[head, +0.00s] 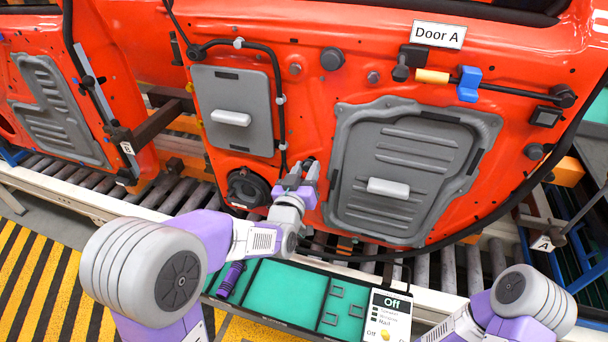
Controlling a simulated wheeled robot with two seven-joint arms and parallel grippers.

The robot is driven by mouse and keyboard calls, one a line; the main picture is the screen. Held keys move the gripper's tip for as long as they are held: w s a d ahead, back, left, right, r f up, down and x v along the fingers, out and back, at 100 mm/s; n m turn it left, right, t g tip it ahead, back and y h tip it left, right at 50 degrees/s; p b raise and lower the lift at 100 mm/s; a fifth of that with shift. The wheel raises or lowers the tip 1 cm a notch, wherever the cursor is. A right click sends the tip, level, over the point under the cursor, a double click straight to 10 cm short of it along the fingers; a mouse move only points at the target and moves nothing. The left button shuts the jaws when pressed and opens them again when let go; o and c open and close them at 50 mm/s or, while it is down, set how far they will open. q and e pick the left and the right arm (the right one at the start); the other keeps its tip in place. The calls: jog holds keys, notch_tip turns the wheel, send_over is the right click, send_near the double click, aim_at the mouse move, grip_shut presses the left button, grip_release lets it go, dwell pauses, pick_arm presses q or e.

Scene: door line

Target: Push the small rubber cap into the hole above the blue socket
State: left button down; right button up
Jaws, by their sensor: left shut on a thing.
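I cannot make out the hole above the socket clearly. My left gripper (306,168) is in front of the lower middle of the door, between the two grey panels, well below and left of the socket. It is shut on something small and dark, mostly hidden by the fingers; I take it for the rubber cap. My right gripper is out of view; only part of that arm shows at lower right.
A large grey panel (408,165) and a smaller one (236,105), both with light handles, stand out from the door. A black cable runs between them. Below are a roller conveyor, a green tray (285,292) and a box reading Off (390,315). A second red door stands left.

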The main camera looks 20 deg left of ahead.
pick_arm(q)
jog(key=shift+b, duration=0.3)
dwell(0.6)
jog(key=shift+w+b, duration=0.5)
jog(key=shift+w, duration=0.5)
dwell(0.9)
dwell(0.4)
jog(key=c, duration=0.7)
grip_release()
jog(key=shift+o, duration=0.2)
jog(key=shift+d, duration=0.1)
